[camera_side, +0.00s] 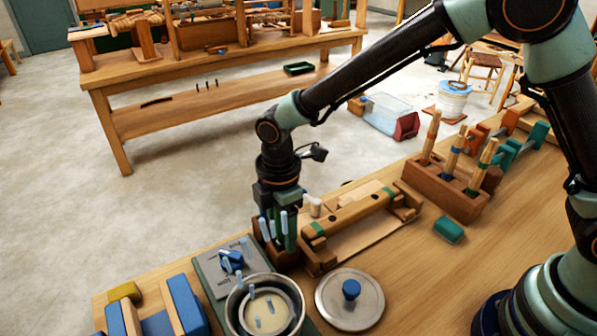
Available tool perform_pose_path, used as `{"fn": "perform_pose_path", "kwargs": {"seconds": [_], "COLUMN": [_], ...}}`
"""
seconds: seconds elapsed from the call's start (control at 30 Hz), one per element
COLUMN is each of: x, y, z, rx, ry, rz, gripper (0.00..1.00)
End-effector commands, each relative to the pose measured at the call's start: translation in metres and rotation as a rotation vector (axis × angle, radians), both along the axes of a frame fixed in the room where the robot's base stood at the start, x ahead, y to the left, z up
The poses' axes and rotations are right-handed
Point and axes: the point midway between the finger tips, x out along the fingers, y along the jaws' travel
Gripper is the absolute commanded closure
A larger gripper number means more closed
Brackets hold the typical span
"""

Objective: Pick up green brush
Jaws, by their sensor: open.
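A rack (445,190) of brown wood stands at the right of the bench with several wooden-handled tools upright in it. The one at its right end has a green band and looks like the green brush (487,154); its lower end is hidden in the rack. My gripper (277,236) is open and points down, left of the rack and well apart from it. It is behind the hot plate and beside the left end of a wooden frame. Pale blue and green upright pieces show around its fingers, and I cannot tell them all apart.
The wooden frame (352,212) lies between gripper and rack. In front are a pot (236,312), a hot plate (215,272) with a blue knob and a lid (372,305). A teal block (448,229) lies before the rack.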

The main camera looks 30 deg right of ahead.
Motion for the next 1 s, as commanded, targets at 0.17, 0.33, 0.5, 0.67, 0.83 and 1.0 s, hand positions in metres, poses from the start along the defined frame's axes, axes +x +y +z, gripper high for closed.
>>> {"fn": "perform_pose_path", "kwargs": {"seconds": [0.17, 0.33, 0.5, 0.67, 0.83, 1.0], "x": [0.000, 0.000, 0.000, 0.000, 0.001, 0.001], "y": [0.000, 0.000, 0.000, 0.000, 0.001, 0.001], "z": [0.000, 0.001, 0.001, 0.007, 0.027, 0.058], "rx": [0.000, 0.000, 0.000, 0.001, 0.003, 0.003], "ry": [0.000, 0.000, 0.000, -0.001, -0.004, -0.005], "rz": [0.000, 0.000, 0.000, 0.000, 0.000, 0.000], "gripper": [0.92, 1.00, 1.00, 1.00, 1.00, 1.00]}}
